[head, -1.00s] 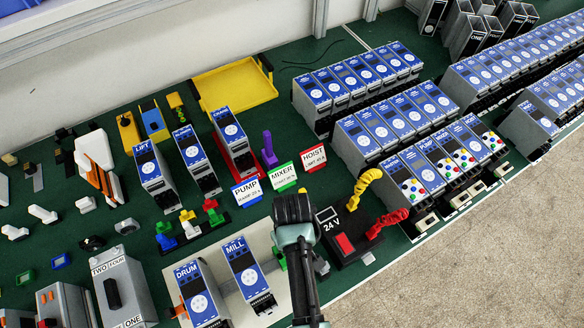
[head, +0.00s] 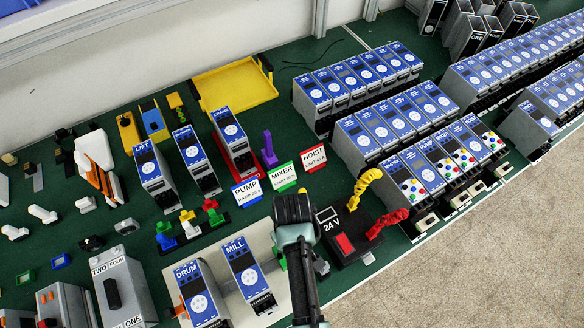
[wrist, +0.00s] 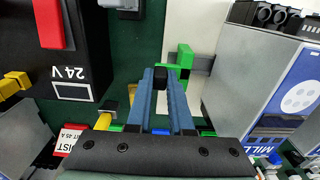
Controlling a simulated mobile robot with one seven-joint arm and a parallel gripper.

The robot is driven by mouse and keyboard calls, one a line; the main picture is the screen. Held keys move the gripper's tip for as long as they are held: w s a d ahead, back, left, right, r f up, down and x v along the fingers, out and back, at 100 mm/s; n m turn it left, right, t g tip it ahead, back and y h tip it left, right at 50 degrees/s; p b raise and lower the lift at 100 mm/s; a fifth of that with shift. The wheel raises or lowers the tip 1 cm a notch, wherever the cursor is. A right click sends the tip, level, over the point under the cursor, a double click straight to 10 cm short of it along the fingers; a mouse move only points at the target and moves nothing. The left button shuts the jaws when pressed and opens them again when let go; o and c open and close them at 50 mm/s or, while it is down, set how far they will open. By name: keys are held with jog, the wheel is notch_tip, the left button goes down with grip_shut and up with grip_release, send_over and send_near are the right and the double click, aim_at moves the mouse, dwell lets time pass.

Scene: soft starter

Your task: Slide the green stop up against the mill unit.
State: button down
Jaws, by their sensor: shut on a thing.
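The green stop (wrist: 186,62) is an upright green piece on a grey rail in the wrist view. A sliver of it (head: 279,262) shows beside my arm in the head view. My gripper (wrist: 160,80) has its blue fingers shut on the stop's lower part, which they partly hide. In the head view my gripper (head: 293,225) hangs over the right end of the pale plate, its fingertips hidden. The mill unit (head: 247,272) is a grey box with a blue front labelled MILL. It also shows at right in the wrist view (wrist: 270,95), with a gap between it and the stop.
The drum unit (head: 197,292) stands left of the mill unit on the pale plate (head: 222,257). A black 24 V block (head: 345,240) with a red switch and yellow and red plugs is close to my gripper's right. PUMP, MIXER and HOIST cards (head: 283,177) stand behind.

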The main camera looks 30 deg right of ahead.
jog(key=shift+a+p, duration=0.75)
jog(key=shift+a, duration=1.6)
jog(key=c, duration=0.8)
grip_release()
jog(key=shift+r, duration=0.1)
notch_tip(320, 180, up, 13)
jog(key=b, duration=0.1)
